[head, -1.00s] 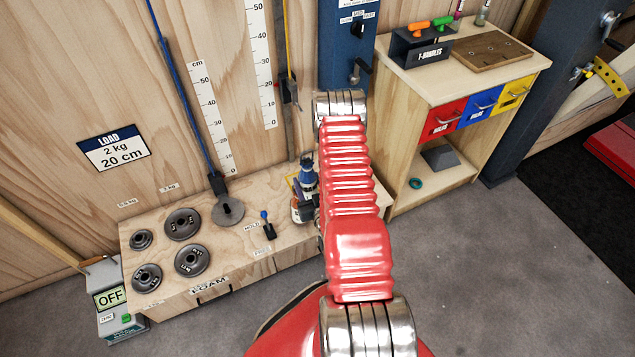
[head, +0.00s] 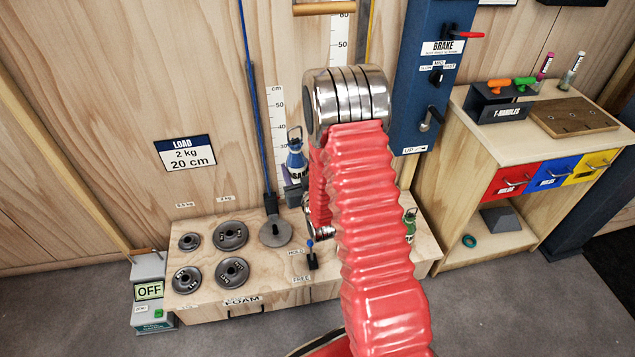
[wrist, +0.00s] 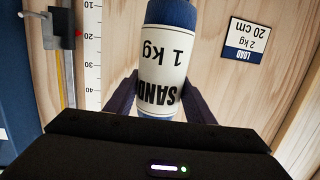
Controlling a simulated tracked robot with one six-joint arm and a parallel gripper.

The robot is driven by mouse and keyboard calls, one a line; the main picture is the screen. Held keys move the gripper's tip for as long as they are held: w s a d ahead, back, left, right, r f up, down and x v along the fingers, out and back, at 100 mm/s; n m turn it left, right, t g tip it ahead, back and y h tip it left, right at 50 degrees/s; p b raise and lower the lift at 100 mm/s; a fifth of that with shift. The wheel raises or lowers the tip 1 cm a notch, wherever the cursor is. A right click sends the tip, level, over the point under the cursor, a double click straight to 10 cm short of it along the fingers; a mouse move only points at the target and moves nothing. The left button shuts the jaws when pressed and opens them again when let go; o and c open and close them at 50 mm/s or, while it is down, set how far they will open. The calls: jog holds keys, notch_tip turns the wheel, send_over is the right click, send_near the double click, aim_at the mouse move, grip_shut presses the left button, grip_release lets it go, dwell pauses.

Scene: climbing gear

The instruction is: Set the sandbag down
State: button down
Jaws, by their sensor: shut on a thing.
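The sandbag (head: 296,160) is a small blue bag with a white label band and a dark loop on top. It is upright in my gripper (head: 294,186), in front of the plywood wall and above the wooden bench. In the wrist view, the sandbag (wrist: 163,65) reads "SAND 1 kg" upside down, between the two dark fingers of my gripper (wrist: 152,97), which are shut on it. My red-sleeved arm hides part of the bench in the head view.
The bench (head: 205,303) holds several round weights (head: 232,236), a slotted disc (head: 275,232) on a blue cord, and a small lever (head: 312,256). A green item (head: 410,222) stands behind my arm. A cabinet (head: 457,195) is at the right, an "OFF" display box (head: 150,293) at the left.

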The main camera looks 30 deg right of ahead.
jog(key=w+a+r+n+y, duration=0.1)
jog(key=a+r+y, duration=0.1)
jog(key=a+r, duration=1)
jog(key=shift+w+a+n, duration=0.3)
jog(key=shift+w+a, duration=0.05)
jog(key=shift+a, duration=0.4)
jog(key=shift+s+f, duration=0.1)
